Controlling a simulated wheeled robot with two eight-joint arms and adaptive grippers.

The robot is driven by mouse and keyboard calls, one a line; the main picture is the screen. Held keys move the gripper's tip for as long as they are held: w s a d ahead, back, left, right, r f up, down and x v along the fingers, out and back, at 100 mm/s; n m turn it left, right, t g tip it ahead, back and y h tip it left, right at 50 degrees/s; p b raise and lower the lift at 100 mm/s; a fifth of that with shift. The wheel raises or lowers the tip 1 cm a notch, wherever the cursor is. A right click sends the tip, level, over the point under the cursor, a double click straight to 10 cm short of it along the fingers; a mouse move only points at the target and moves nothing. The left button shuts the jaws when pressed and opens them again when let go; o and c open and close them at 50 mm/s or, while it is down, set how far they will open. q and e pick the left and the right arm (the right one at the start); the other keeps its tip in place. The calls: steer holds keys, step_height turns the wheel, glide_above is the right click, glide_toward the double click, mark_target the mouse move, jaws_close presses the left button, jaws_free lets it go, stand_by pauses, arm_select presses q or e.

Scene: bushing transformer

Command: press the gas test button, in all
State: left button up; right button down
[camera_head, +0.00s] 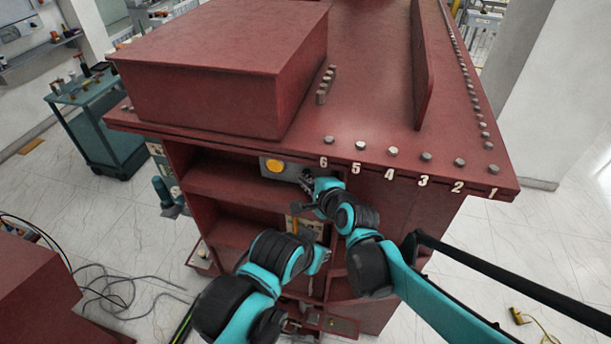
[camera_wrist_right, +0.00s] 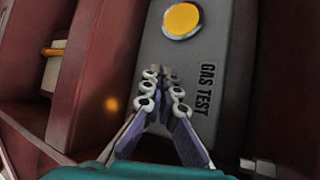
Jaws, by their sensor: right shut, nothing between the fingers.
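The round yellow gas test button (camera_head: 275,166) sits on a grey panel (camera_head: 264,173) in the upper opening of the dark red cabinet. In the right wrist view the button (camera_wrist_right: 181,20) is at the top, beside the words GAS TEST on the grey panel (camera_wrist_right: 196,55). My right gripper (camera_head: 306,178) is in front of the panel, to the right of the button. In the right wrist view its fingers (camera_wrist_right: 164,78) are shut and empty, their tips apart from the button. My left arm comes in low; its fingers cannot be made out.
The cabinet top (camera_head: 365,100) carries a large red box (camera_head: 215,75), an upright plate (camera_head: 422,65) and a row of numbered bolts. An orange handle (camera_wrist_right: 53,52) lies in a neighbouring compartment. A teal cart (camera_head: 90,110) stands at the left. Cables (camera_head: 120,290) lie on the floor.

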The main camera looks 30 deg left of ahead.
arm_select(q)
steer(key=shift+w+f, duration=0.1)
stand_by(0.3)
arm_select(e)
steer(key=shift+s+f, duration=0.1)
steer(key=shift+s, duration=0.3)
steer(key=shift+s+d, duration=0.15)
steer(key=shift+s, duration=0.2)
arm_select(q)
steer(key=shift+w+f, duration=0.1)
